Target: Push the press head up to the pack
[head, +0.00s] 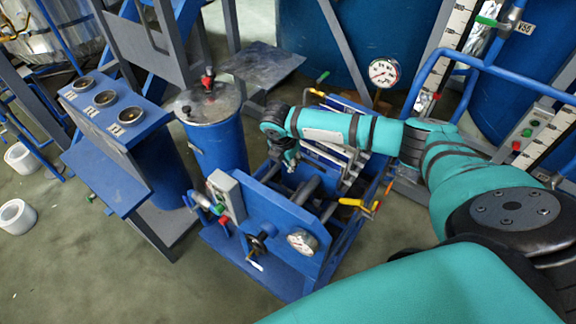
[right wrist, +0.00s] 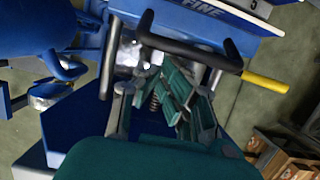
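The blue press (head: 262,222) stands at the centre of the head view. Its front panel carries a gauge and a dark handwheel. Behind it, dark bars lie between the side rails, and pale plates of the pack (head: 335,152) stand further back. I cannot clearly pick out the press head among these parts. My right gripper (head: 289,158) points down over the press, beside the near end of the pack. In the right wrist view, green gripper parts (right wrist: 172,95) show above the press; whether the fingers are open or shut is unclear. My left gripper is not in view.
A blue cylindrical vessel (head: 217,140) stands close left of the press. A blue stand (head: 115,118) with several round cups is further left. A black bar with a yellow grip (right wrist: 265,82) crosses the right wrist view. Blue pipes (head: 437,72) rise at the right.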

